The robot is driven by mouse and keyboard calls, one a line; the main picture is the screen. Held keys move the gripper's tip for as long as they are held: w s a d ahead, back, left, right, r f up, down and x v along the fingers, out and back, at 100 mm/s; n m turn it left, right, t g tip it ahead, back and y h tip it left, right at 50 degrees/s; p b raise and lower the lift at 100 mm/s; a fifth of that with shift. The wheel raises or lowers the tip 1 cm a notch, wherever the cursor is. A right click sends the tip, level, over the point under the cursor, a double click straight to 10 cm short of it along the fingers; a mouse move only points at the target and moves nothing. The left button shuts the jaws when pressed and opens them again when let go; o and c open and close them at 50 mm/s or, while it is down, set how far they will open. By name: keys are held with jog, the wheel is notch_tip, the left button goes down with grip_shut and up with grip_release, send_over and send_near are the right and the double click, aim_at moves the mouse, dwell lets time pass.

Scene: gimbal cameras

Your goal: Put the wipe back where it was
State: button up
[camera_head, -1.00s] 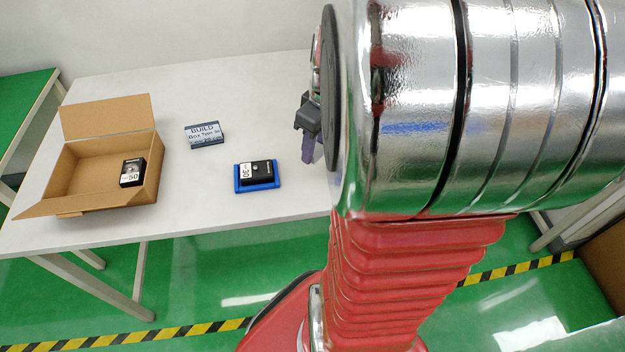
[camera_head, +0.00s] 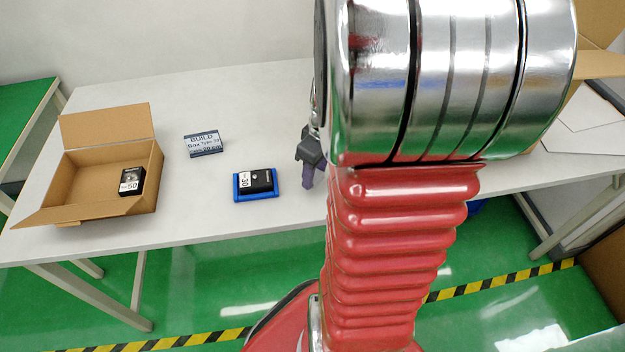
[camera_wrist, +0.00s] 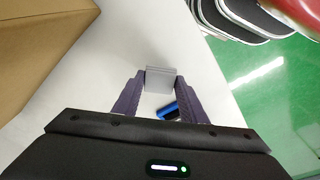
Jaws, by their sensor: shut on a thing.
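My gripper (camera_wrist: 160,92) has its purple fingers closed on a small grey block (camera_wrist: 161,78), which looks like the wipe. One side of the block faces the wrist camera. In the head view my gripper (camera_head: 308,172) points down over the white table, right of the blue tray, with my arm covering part of it. The held block cannot be made out in the head view. A blue thing (camera_wrist: 169,111) shows between the fingers in the wrist view, partly hidden by the right finger.
The white table (camera_head: 250,105) holds an open cardboard box (camera_head: 82,180) with a black "50" device (camera_head: 131,181), a blue tray (camera_head: 254,197) with a black "30" device (camera_head: 262,180), and a "BUILD" sign (camera_head: 203,143). Another cardboard box (camera_head: 597,65) stands at the right.

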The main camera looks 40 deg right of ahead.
aim_at(316, 176)
jog(key=shift+f, duration=1.85)
jog(key=o, duration=1)
jog(key=shift+f, duration=0.1)
jog(key=r, duration=0.4)
jog(key=s+r, duration=0.1)
jog(key=r, duration=0.7)
jog(key=shift+s+d, duration=0.15)
jog(key=shift+s, duration=0.25)
